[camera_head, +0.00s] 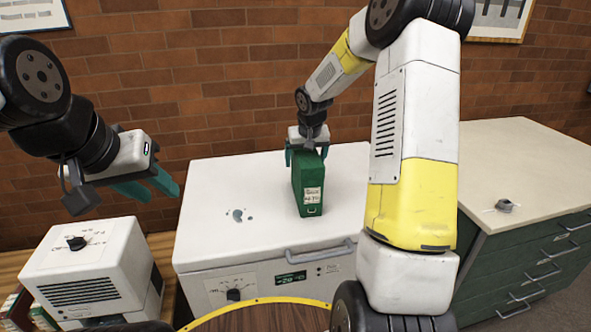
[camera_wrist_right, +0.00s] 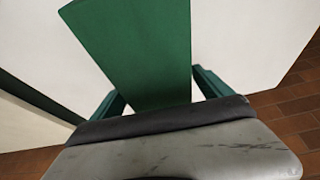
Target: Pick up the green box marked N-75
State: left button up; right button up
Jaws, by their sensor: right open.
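A green box (camera_head: 309,185) with a white label on its front stands upright on top of the white chest unit (camera_head: 225,185). The label print is too small to read surely. My right gripper (camera_head: 306,155) is at the back upper part of the box, with its fingers on either side. In the right wrist view the green box (camera_wrist_right: 145,50) lies between the two green fingers (camera_wrist_right: 160,92), which are open. My left gripper (camera_head: 150,187) is open and empty at the left, above a small white device, away from the box.
The small white device (camera_head: 85,262) with a knob and vent stands at the left front. A cabinet with a pale top (camera_head: 530,160) stands at the right, with a small grey object (camera_head: 504,205) on it. A brick wall closes the back.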

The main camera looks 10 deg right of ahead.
jog(key=shift+f, duration=0.25)
dwell(0.4)
jog(key=shift+c, duration=0.2)
grip_shut()
